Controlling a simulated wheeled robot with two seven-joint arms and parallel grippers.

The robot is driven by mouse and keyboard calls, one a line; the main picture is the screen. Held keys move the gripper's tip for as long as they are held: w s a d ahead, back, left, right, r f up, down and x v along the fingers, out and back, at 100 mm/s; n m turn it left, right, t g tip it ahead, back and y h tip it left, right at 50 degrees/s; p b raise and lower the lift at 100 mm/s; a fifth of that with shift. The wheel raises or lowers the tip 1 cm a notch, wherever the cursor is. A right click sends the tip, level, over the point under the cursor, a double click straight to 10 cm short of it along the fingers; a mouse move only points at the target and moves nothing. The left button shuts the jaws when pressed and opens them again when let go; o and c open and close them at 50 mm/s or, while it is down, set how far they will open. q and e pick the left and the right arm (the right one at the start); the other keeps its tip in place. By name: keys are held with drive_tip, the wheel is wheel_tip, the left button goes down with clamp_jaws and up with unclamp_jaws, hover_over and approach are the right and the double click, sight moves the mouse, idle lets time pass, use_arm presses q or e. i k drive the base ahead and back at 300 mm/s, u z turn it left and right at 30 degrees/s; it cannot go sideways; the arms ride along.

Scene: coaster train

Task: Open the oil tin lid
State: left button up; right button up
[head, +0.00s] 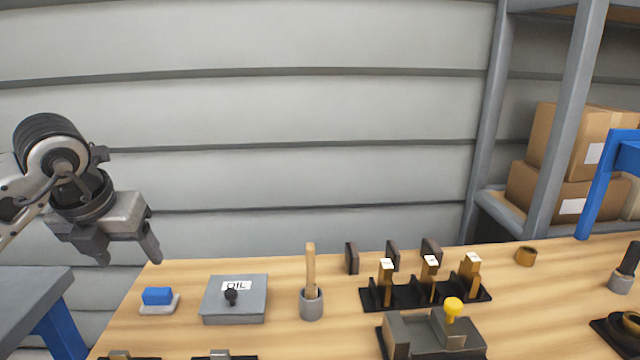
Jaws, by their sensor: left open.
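The oil tin (235,310) is a grey, flat box on the left part of the wooden table. Its lid (256,284) is shut and carries a white "OIL" label and a dark round knob (231,296). My left gripper (128,256) is open and empty, pointing down. It is up and to the left of the tin, near the table's left edge, and apart from it. My right gripper is not in view.
A blue block on a pale base (158,298) lies left of the tin. A grey cup with a wooden-handled tool (311,303) stands right of it. A black rack (425,294) and a grey fixture with a yellow knob (434,334) stand further right. Low dark items sit along the front edge.

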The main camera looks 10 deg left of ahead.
sight(228, 294)
drive_tip(key=k, duration=1.5)
